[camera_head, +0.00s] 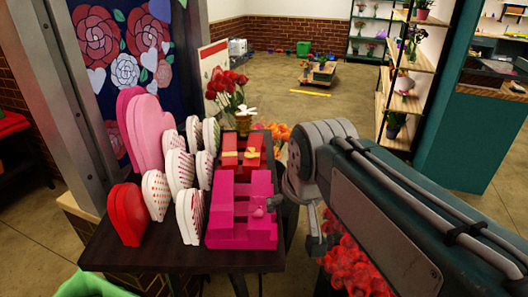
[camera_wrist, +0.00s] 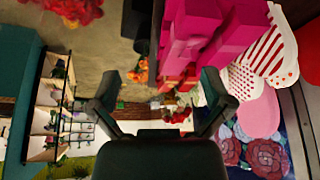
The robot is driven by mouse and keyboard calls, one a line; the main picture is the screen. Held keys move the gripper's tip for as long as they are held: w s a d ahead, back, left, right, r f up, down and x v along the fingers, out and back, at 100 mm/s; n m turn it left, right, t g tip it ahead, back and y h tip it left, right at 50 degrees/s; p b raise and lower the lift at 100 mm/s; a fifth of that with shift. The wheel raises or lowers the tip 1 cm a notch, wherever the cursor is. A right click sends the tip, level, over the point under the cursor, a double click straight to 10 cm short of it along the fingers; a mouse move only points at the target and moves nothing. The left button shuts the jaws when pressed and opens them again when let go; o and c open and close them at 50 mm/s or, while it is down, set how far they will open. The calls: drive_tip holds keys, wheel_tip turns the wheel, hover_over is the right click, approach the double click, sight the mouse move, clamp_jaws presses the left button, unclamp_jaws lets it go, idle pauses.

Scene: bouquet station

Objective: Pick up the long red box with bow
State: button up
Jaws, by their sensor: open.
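Red boxes with gold ribbon and a gold bow (camera_head: 233,146) stand on the dark table behind the pink boxes in the head view. I cannot tell where one red box ends and another begins. In the wrist view, a small red part (camera_wrist: 188,78) shows below the pink boxes, close to one finger. My gripper (camera_wrist: 158,90) is open and empty in the wrist view, with its two dark fingers wide apart. In the head view my arm comes in from the right, and I cannot make out the fingers there.
Bright pink boxes (camera_head: 240,222) stand at the front of the dark table (camera_head: 130,252). White and red heart boxes (camera_head: 127,213) crowd its left side. Red flowers (camera_head: 228,88) stand behind, and more red flowers (camera_head: 350,262) lie below my arm. Open floor (camera_head: 270,62) lies beyond.

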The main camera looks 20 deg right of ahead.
drive_tip(key=w+r, duration=0.3)
drive_tip(key=w, duration=0.4)
drive_tip(key=m+g+h, duration=0.1)
drive_tip(key=m, duration=0.2)
approach(253, 148)
drive_tip(key=shift+s+a+r, duration=0.1)
drive_tip(key=shift+r, duration=0.2)
drive_tip(key=shift+w+f, duration=0.2)
drive_tip(key=shift+w, duration=0.05)
drive_tip(key=x, duration=0.4)
drive_tip(key=shift+w+f, duration=0.1)
drive_tip(key=shift+f, duration=0.25)
drive_tip(key=x, duration=0.6)
drive_tip(key=shift+s, duration=0.2)
drive_tip(key=c, duration=1.3)
